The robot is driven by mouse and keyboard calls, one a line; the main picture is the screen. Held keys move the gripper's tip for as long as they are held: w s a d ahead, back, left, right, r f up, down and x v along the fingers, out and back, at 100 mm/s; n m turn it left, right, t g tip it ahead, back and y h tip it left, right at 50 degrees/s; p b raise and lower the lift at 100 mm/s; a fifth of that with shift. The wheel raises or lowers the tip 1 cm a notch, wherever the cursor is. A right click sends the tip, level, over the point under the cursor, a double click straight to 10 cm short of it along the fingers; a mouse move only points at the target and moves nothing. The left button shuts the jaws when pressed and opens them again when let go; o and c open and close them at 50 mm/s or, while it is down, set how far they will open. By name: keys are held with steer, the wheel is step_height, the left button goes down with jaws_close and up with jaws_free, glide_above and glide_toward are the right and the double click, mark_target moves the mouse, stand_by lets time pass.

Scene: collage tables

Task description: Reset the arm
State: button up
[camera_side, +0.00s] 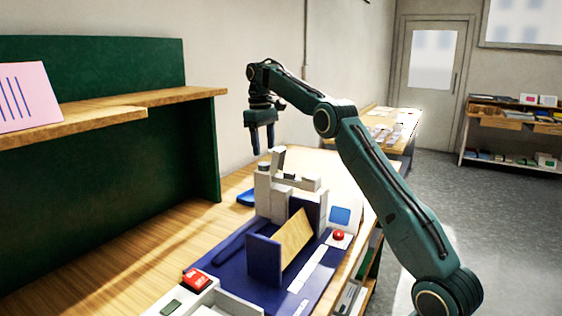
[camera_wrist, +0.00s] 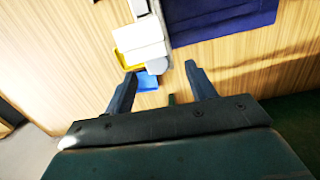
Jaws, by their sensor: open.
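My gripper (camera_side: 262,148) hangs from the green arm above the far part of the wooden table (camera_side: 130,262), pointing down. In the side view it is in the air above and a little left of a group of pale grey blocks (camera_side: 268,195). In the wrist view my gripper (camera_wrist: 160,90) shows two dark fingers spread apart, with nothing held between them. A blue piece (camera_wrist: 147,82) and a yellow-edged tray (camera_wrist: 127,60) lie on the table beyond the fingers.
A red-topped box (camera_side: 197,281) stands in front. A green-backed wooden shelf (camera_side: 170,97) rises at left. Bare table lies left of the mat.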

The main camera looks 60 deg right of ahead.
steer(key=s+a+r+t, duration=0.2)
steer(key=s+a+r, duration=0.2)
steer(key=s+a, duration=0.4)
steer(key=s+a+r+t, duration=0.1)
steer(key=s+a+r, duration=0.45)
steer(key=a, duration=0.55)
steer(key=s+a+f+t, duration=0.1)
steer(key=s+a+f, duration=0.2)
steer(key=s+f, duration=0.3)
steer(key=s+a+f+t, duration=0.2)
steer(key=s+a+f, duration=0.2)
steer(key=s, duration=1)
step_height(320, 180, down, 2)
steer(key=shift+a+f+n, duration=0.1)
steer(key=shift+a+n, duration=0.05)
steer(key=shift+n, duration=0.15)
